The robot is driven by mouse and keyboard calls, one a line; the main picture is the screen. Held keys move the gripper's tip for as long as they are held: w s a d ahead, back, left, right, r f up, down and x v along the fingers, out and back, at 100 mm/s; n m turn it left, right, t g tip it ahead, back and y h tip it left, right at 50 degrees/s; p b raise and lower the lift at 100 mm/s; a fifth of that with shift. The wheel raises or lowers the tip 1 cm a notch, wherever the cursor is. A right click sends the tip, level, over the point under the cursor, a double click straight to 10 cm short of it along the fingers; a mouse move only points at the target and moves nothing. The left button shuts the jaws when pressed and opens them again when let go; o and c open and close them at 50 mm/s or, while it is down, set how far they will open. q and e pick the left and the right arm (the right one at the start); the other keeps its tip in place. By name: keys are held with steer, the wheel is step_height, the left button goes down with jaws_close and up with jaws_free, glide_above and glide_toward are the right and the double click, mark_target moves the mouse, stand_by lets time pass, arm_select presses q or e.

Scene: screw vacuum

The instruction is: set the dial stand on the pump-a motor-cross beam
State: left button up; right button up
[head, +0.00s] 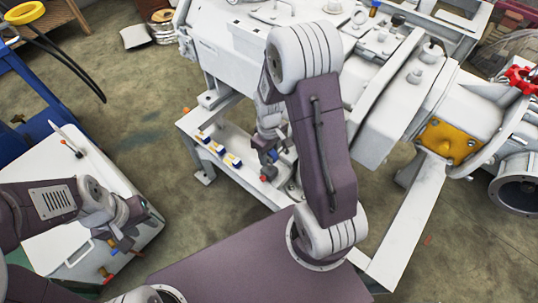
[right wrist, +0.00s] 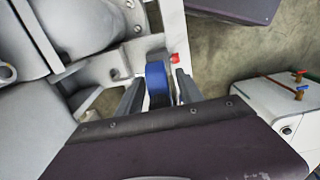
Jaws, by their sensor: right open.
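The dial stand, a blue rounded body, shows in the right wrist view (right wrist: 157,85) between the fingers of my right gripper (right wrist: 160,92). A small red part shows just beyond it. The fingers are apart, one on each side of the blue body; I cannot tell if either touches it.
Several small blue-and-yellow pieces (head: 218,149) sit in a row on the beam. The large white pump machine (head: 235,45) stands behind. The white cart (head: 100,180) has small coloured handles. A yellow coupling guard (head: 448,143) is at right. Open floor lies between cart and beam.

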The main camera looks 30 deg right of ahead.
step_height(320, 180, up, 11)
steer(key=p, duration=0.3)
steer(key=s+a+r+m+t, duration=0.1)
steer(key=s+a+m, duration=0.4)
steer(key=s, duration=0.4)
step_height(320, 180, up, 20)
steer(key=p, duration=2)
steer(key=shift+w, duration=0.3)
